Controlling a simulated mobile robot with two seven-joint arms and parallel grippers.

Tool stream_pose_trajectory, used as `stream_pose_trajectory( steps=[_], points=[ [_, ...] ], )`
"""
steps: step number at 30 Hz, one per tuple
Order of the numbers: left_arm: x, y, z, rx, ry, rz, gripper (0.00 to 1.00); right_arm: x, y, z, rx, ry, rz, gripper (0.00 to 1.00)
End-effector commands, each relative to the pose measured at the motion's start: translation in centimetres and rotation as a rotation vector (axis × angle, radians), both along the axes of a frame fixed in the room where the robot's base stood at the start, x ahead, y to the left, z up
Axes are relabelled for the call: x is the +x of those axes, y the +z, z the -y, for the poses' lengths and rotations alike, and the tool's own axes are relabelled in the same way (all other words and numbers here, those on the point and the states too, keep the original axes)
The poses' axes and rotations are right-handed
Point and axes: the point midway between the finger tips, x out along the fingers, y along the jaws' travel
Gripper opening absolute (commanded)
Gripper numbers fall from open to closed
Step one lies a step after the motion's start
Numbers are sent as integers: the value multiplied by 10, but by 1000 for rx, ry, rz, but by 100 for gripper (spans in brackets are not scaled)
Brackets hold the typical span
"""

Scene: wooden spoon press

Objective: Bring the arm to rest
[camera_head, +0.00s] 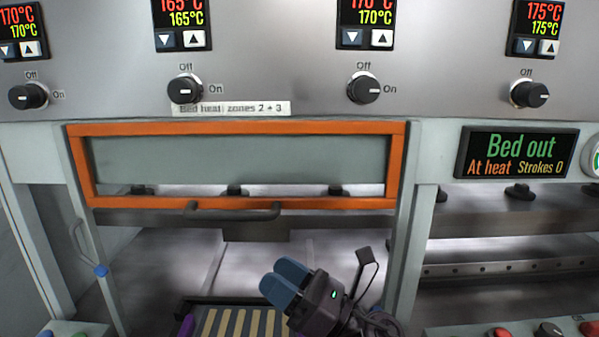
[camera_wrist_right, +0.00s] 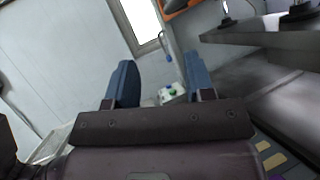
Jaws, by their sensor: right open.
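My right gripper (camera_head: 283,278) is at the bottom middle of the head view, in front of the press opening. Its two blue fingers stand apart with nothing between them; they also show apart in the right wrist view (camera_wrist_right: 161,82). Below and left of it is a dark bed (camera_head: 185,306) bearing several pale wooden strips (camera_head: 240,322), partly cut off by the picture edge and partly covered by the gripper. I cannot tell the exact gap between gripper and strips. My left gripper is in neither view.
An orange-framed guard (camera_head: 240,128) with a grey handle (camera_head: 232,212) hangs above the opening. A panel of knobs (camera_head: 364,88) and temperature displays runs above. A sign (camera_head: 517,153) reads "Bed out, At heat, Strokes 0". Buttons (camera_head: 501,332) sit at lower right.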

Motion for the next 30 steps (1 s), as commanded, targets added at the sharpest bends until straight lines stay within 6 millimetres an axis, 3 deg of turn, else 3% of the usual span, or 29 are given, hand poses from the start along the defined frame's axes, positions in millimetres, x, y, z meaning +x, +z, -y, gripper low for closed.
stream_pose_trajectory(
  steps=[4,8,14,17,21,27,30],
  points=[
    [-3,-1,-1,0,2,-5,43,15,-7,55,295,-135,-334,49],
    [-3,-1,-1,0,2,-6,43,23,-27,106,557,-247,-614,49],
    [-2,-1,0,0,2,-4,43,14,-83,184,969,-424,-1019,49],
    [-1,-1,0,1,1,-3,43,-2,-117,217,1180,-518,-1204,49],
    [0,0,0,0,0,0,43,-40,-167,257,1476,-665,-1440,49],
    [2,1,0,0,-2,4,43,-112,-226,290,1873,-893,-1703,49],
    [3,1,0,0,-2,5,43,-141,-242,297,2008,-984,-1778,49]
  ],
)
